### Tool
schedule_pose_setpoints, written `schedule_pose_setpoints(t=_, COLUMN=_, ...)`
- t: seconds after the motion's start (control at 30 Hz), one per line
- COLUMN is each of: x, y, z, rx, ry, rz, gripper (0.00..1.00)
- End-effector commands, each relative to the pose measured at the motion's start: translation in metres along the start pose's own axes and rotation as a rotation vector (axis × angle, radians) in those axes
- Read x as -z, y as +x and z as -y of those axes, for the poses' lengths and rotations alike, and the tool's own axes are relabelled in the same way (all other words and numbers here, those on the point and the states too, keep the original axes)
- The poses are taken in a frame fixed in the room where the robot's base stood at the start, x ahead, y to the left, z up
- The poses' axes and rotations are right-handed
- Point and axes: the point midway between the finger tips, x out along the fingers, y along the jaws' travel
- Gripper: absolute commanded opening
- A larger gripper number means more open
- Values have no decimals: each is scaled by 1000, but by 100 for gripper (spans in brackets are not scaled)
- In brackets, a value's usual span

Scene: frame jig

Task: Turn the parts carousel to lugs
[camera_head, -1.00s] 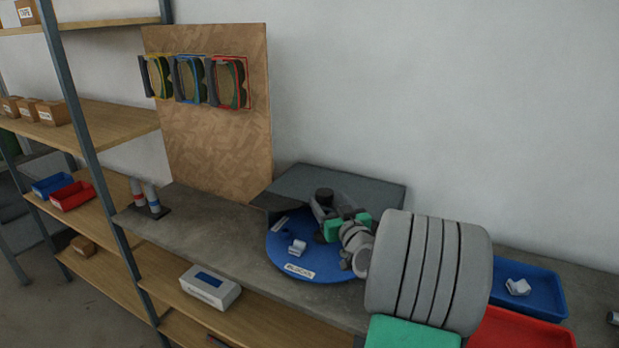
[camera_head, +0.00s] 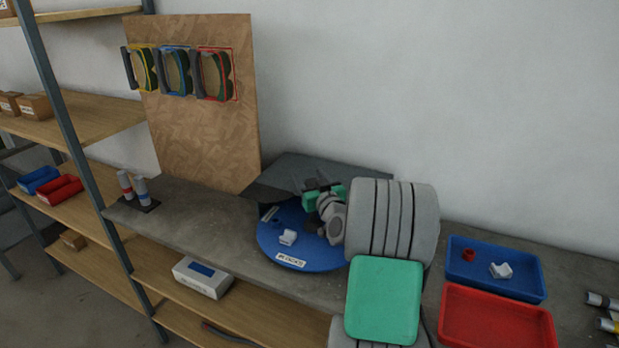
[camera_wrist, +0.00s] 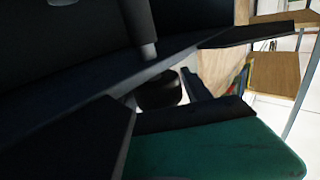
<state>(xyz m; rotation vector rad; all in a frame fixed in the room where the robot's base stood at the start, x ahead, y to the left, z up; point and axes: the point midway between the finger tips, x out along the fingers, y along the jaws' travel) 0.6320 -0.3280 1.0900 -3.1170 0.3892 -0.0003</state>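The parts carousel (camera_head: 272,250) is a blue disc on the grey bench, its back part under a dark grey cover (camera_head: 350,172). A white label (camera_head: 291,260) on its front rim is too small to read surely; it seems to say BLOCKS. A white block (camera_head: 288,237) sits on the disc behind that label. No lugs label is legible. My gripper (camera_head: 318,192) is over the back of the disc by the cover's edge. The wrist view is dark; a black round knob (camera_wrist: 158,92) shows near the fingers. I cannot tell contact or finger opening.
A blue tray (camera_head: 512,288) with a white block and a red piece, and a red tray (camera_head: 495,318), are on the right of the bench. Dark stands with cylinders (camera_head: 145,205) are at the left. A wooden board (camera_head: 205,140) stands behind. Bare bench lies left of the carousel.

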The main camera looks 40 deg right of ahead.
Motion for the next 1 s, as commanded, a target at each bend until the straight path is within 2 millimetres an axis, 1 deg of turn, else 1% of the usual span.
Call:
schedule_pose_setpoints(t=0.03, x=0, y=0, z=0, rx=0, ry=0, rz=0, gripper=52)
schedule_pose_setpoints(t=0.07, x=0, y=0, z=0, rx=0, ry=0, rz=0, gripper=50)
schedule_pose_setpoints(t=0.67, x=0, y=0, z=0, rx=0, ry=0, rz=0, gripper=1)
schedule_pose_setpoints(t=1.0, x=0, y=0, z=0, rx=0, ry=0, rz=0, gripper=0)
